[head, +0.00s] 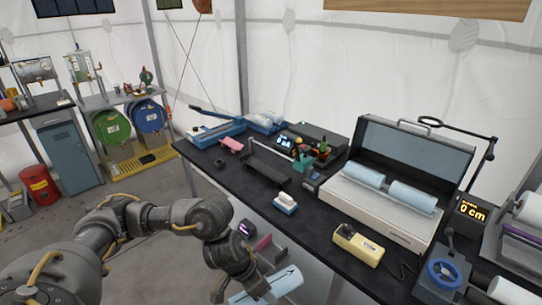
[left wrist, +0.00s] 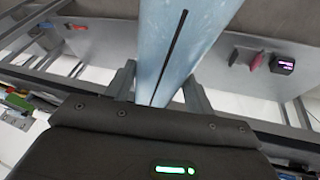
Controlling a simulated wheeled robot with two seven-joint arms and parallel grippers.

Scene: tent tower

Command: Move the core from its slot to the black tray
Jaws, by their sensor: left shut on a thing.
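A pale blue cylindrical core (head: 284,281) with a black line along it is held at the bottom of the head view, in front of the bench and below its top. My left gripper (head: 258,286) is shut on it. In the left wrist view the core (left wrist: 190,40) stands between the two fingers of the gripper (left wrist: 160,88). The long black tray (head: 262,168) lies on the bench behind, up from the gripper, and looks empty. My right gripper is not in view.
An open grey case (head: 400,222) holds two more blue cores (head: 362,175). A white-and-blue block (head: 286,203) and a yellow device (head: 358,245) sit near the front edge of the dark bench (head: 315,213). A pink item (head: 231,144) lies left of the tray.

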